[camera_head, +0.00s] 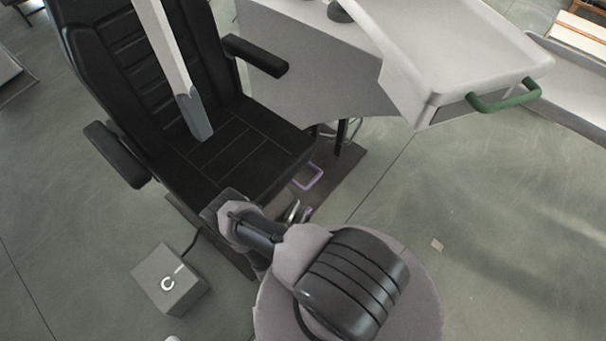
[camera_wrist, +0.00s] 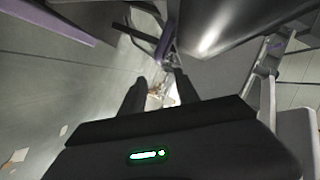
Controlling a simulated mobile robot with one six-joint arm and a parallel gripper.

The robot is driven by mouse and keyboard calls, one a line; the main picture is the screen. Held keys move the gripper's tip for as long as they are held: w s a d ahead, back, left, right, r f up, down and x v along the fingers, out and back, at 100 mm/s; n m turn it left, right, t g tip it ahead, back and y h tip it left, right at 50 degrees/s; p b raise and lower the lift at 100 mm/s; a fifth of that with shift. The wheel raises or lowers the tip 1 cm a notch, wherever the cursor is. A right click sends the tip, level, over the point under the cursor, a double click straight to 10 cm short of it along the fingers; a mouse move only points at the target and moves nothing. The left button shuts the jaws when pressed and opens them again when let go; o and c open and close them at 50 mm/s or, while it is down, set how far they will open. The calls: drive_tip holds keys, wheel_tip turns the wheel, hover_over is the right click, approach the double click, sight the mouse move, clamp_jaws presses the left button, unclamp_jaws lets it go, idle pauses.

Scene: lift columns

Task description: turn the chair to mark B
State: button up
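The black padded chair (camera_head: 235,150) fills the upper left of the head view, with an armrest on each side. A pale bar with a grey end hangs in front of its backrest. My gripper (camera_head: 299,212) is low by the front edge of the seat, partly hidden by my own arm. In the wrist view my gripper (camera_wrist: 160,92) has its two dark fingers apart, with a gap between them. I cannot make out the small pale thing seen through the gap. No mark B is readable in either view.
A grey box (camera_head: 155,285) with a white C-like sign stands on the floor left of my arm. A purple loop (camera_head: 308,177) is near the seat front. A white tray (camera_head: 455,45) with a green handle (camera_head: 505,97) overhangs the upper right.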

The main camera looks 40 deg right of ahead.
sight(313, 180)
drive_tip(key=x, duration=0.5)
drive_tip(key=b+x, duration=0.1)
drive_tip(key=x, duration=0.4)
drive_tip(key=b+x, duration=0.1)
drive_tip(key=x, duration=0.4)
drive_tip(key=shift+s+d, duration=0.25)
drive_tip(key=shift+d, duration=0.2)
drive_tip(key=shift+c, duration=0.2)
clamp_jaws()
drive_tip(key=shift+a, duration=0.1)
